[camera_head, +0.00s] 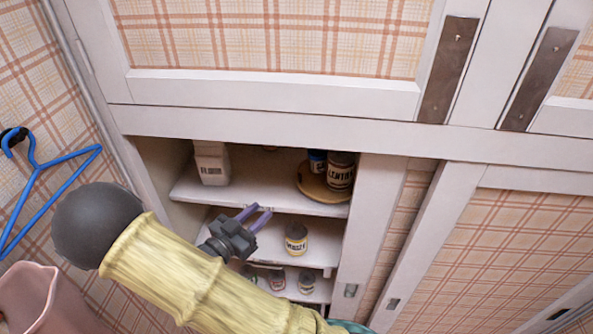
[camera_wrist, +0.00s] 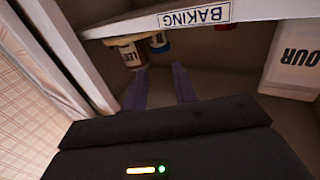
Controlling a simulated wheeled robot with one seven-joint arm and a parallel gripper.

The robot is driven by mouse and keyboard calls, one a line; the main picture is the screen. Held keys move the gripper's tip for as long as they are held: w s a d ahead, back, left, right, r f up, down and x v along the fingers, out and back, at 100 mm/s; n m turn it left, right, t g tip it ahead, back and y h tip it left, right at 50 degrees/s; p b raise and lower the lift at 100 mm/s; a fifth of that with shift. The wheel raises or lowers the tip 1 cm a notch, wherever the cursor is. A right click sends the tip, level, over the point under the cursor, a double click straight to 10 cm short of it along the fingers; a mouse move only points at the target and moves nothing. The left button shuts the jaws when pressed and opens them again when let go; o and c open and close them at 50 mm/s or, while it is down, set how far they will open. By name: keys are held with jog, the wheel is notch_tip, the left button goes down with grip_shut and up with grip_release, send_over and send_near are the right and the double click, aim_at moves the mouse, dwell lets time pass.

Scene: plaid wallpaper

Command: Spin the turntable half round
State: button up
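The turntable (camera_head: 312,188) is a round, wooden-coloured disc on the upper open shelf, at its right end. A lentils tin (camera_head: 341,172) stands on it, with a blue tin (camera_head: 316,160) beside it. My gripper (camera_head: 257,215) is below and left of the turntable in the head view, apart from it. Its two purple fingers are spread with nothing between them. The wrist view looks upside down; there the open fingers (camera_wrist: 160,85) point toward the lentils tin (camera_wrist: 126,54) and blue tin (camera_wrist: 158,43). The turntable's disc is mostly hidden there by the shelf edge.
A white flour carton (camera_head: 211,163) stands at the shelf's left end. A shelf edge labelled BAKING (camera_wrist: 195,17) crosses the wrist view. Lower shelves hold a tin (camera_head: 296,239) and small jars (camera_head: 291,281). A cabinet post (camera_head: 368,220) bounds the opening at right.

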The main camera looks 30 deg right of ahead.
aim_at(298, 178)
jog(key=shift+s, duration=0.1)
jog(key=shift+d, duration=0.1)
jog(key=p+x, duration=0.6)
jog(key=x, duration=1)
jog(key=shift+d+r+p, duration=0.1)
jog(key=shift+r+p, duration=0.05)
jog(key=shift+p, duration=0.15)
jog(key=shift+w+d, duration=0.4)
jog(key=shift+d, duration=0.1)
grip_shut()
